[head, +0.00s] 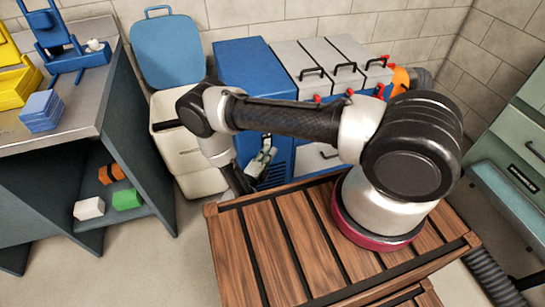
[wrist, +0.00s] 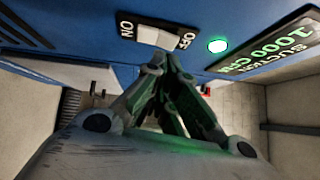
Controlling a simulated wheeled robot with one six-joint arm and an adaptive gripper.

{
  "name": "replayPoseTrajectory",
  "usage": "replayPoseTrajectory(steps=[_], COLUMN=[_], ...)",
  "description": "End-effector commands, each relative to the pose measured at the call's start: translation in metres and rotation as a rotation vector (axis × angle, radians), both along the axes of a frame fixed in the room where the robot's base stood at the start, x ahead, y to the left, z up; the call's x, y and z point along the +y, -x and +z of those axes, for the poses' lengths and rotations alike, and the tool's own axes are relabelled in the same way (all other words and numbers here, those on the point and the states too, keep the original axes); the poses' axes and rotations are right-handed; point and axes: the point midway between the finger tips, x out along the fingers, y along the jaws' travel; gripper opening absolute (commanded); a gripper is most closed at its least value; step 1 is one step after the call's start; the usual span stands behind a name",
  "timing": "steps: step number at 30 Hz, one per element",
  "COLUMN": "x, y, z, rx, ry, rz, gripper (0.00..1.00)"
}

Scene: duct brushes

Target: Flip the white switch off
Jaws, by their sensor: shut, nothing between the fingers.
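The white switch (wrist: 153,36) is on the blue front panel in the wrist view, between the black ON and OFF labels. A green light (wrist: 217,46) glows to its right, beside a dark sign with green lettering "SUCTION 1000 CFM" (wrist: 270,48). My gripper (wrist: 165,65) is shut and empty, its tips just below the switch in the picture, toward the OFF side. I cannot tell whether they touch it.
White drawer units (head: 325,60) with black handles and red parts stand right of the blue cabinet. A white bin (head: 185,135) with a blue lid is left of it. A slatted wooden platform (head: 290,245) lies in front. A workbench (head: 80,110) holds blue and yellow items.

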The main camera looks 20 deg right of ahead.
Motion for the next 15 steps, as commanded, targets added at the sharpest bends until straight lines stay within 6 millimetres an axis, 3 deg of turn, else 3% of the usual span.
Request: replayPoseTrajectory(steps=[15], x=[0.0026], y=[-0.0087], z=[0.0015], rx=[0.001], ry=[0.001], rz=[0.006], gripper=[0.00])
